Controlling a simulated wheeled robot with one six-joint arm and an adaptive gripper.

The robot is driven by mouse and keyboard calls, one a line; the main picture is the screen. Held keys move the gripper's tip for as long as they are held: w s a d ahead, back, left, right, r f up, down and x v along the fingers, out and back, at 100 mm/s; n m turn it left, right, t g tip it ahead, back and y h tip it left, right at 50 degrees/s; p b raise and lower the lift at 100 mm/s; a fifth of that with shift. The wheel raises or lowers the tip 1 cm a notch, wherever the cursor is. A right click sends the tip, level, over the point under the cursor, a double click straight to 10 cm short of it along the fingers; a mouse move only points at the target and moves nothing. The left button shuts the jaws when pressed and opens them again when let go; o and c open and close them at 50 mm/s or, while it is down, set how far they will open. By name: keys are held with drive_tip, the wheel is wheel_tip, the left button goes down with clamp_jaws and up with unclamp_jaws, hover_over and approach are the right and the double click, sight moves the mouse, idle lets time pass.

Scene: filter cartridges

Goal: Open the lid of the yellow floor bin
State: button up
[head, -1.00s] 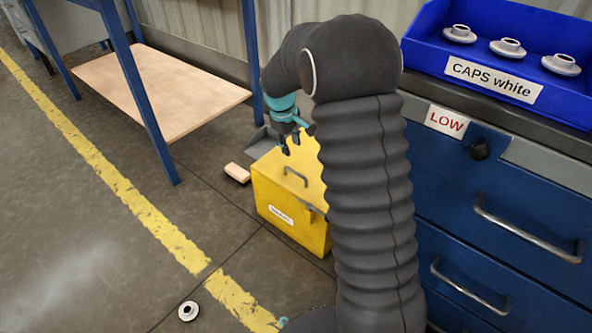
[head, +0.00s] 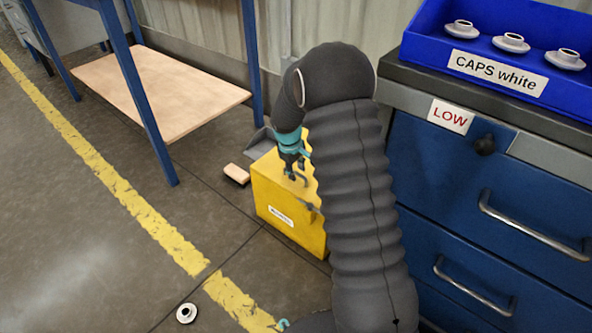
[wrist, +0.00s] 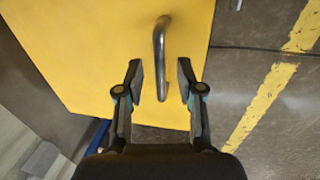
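The yellow floor bin (head: 283,222) stands on the floor left of the blue drawer cabinet, with a label on its front. Its lid (wrist: 85,40) is closed and carries a grey bar handle (wrist: 160,50). My gripper (wrist: 160,80) is open above the lid, with one finger on each side of the handle's near end. In the wrist view there are gaps between both fingers and the bar. In the head view my gripper (head: 294,176) is at the handle, and my arm hides the right part of the bin.
A blue cabinet (head: 450,215) with a blue tray of white caps (head: 509,42) stands at right. A wooden block (head: 237,173) and grey dustpan-like object (head: 258,141) lie by the bin. A cap (head: 186,313) lies on the open floor. A wooden shelf (head: 160,90) is at left.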

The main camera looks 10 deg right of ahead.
clamp_jaws()
drive_tip(key=shift+r, duration=0.15)
